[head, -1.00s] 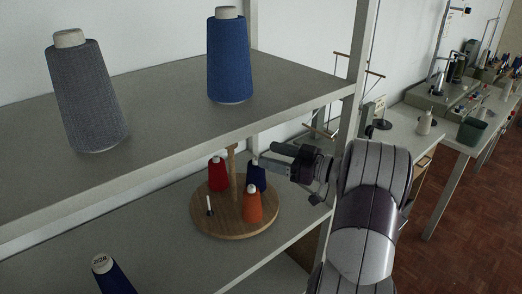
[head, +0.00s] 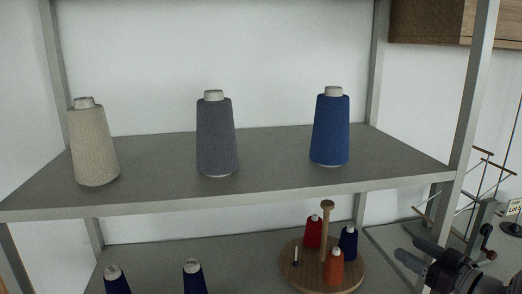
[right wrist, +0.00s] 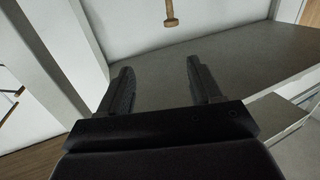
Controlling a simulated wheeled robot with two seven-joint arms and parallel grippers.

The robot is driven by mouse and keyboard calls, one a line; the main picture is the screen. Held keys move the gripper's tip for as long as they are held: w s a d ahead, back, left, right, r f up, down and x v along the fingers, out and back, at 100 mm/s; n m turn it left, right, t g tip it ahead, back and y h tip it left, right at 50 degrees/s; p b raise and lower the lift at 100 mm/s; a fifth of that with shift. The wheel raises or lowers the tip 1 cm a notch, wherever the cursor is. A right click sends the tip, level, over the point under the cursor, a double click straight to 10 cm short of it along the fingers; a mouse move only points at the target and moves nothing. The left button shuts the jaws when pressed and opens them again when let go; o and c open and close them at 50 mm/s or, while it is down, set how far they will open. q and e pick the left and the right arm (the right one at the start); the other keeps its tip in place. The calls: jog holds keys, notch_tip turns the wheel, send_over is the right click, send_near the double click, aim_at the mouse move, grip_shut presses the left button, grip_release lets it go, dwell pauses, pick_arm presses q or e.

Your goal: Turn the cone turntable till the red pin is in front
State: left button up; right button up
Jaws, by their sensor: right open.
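The round wooden turntable (head: 310,285) stands on the lower shelf, with a wooden centre post (head: 327,225). A red cone (head: 313,232) is at its back left, a dark blue cone (head: 349,242) at its back right and an orange cone (head: 334,268) at its front right. A thin bare pin (head: 295,256), pale above and dark below, stands at the left; no red pin can be made out. My right gripper (head: 410,254) is open and empty, right of the turntable and apart from it. The right wrist view shows its spread fingers (right wrist: 161,82) and the post's knob (right wrist: 170,20). My left gripper is out of view.
The upper shelf (head: 270,163) bears beige, grey and blue cones above the turntable. Two dark cones (head: 193,278) stand left on the lower shelf. A shelf upright (head: 471,110) rises near my right arm.

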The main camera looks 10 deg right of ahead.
jog(key=w+a+f+m+g+h, duration=0.3)
jog(key=w+a+f+m+h, duration=0.25)
jog(key=a+h, duration=0.25)
jog(key=s+a+f+g, duration=0.5)
jog(key=s+a+g, duration=0.1)
jog(key=s, duration=0.5)
jog(key=s+a+f+g, duration=0.6)
jog(key=s+a, duration=0.3)
jog(key=s, duration=0.3)
jog(key=shift+s+f, duration=0.2)
jog(key=shift+n, duration=0.25)
